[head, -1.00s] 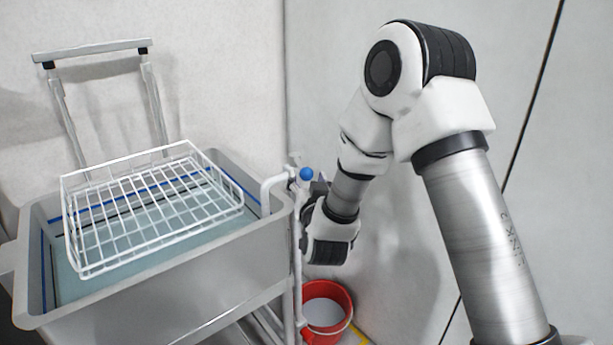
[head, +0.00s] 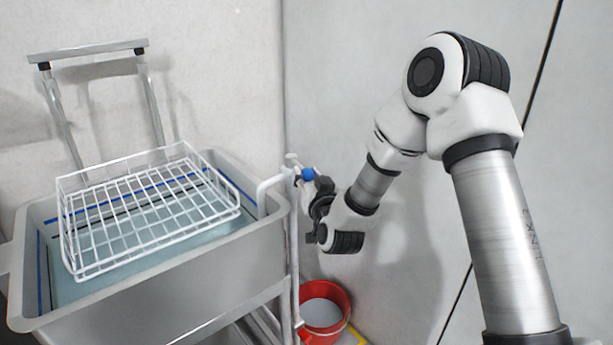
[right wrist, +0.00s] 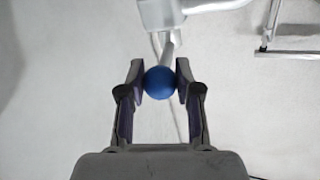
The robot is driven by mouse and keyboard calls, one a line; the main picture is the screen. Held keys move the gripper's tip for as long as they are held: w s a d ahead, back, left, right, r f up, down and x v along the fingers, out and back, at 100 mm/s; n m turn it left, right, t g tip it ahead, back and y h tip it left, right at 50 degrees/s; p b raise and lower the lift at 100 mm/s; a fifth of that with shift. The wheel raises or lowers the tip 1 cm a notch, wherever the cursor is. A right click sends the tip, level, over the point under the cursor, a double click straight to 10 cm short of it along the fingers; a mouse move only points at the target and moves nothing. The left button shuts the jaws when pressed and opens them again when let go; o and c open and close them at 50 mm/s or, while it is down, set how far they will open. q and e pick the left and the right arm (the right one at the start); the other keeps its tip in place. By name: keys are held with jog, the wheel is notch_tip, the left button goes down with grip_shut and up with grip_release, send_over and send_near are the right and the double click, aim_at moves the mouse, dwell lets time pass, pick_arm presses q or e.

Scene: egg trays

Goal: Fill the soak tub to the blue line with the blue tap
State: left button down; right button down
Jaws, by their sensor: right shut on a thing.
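The grey soak tub (head: 170,275) stands at the left in the head view, with water (head: 150,252) in it. A blue line (head: 40,268) runs around its inner wall, above the water. The blue tap's ball knob (head: 308,174) is on a white pipe at the tub's right corner; the spout (head: 268,188) bends over the rim. My right gripper (head: 314,184) is at the knob. In the right wrist view, its two fingers are shut on the blue knob (right wrist: 159,83), one on each side. My left gripper is not in view.
A white wire basket (head: 150,205) sits over the tub, hiding part of the water. A red bucket (head: 325,310) with pale contents stands on the floor below the tap. A metal handle frame (head: 90,52) rises behind the tub, near the wall.

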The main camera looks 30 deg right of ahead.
jog(key=d+n+y, duration=0.1)
jog(key=d+n+y+p, duration=0.1)
jog(key=y, duration=0.1)
jog(key=shift+t, duration=0.4)
jog(key=c, duration=0.8)
grip_release()
jog(key=shift+w+f, duration=0.1)
jog(key=shift+s+a, duration=0.2)
jog(key=shift+s, duration=1.8)
jog(key=shift+s+a, duration=0.25)
jog(key=shift+s, duration=1.75)
jog(key=shift+s+a, duration=0.2)
jog(key=shift+s, duration=1.8)
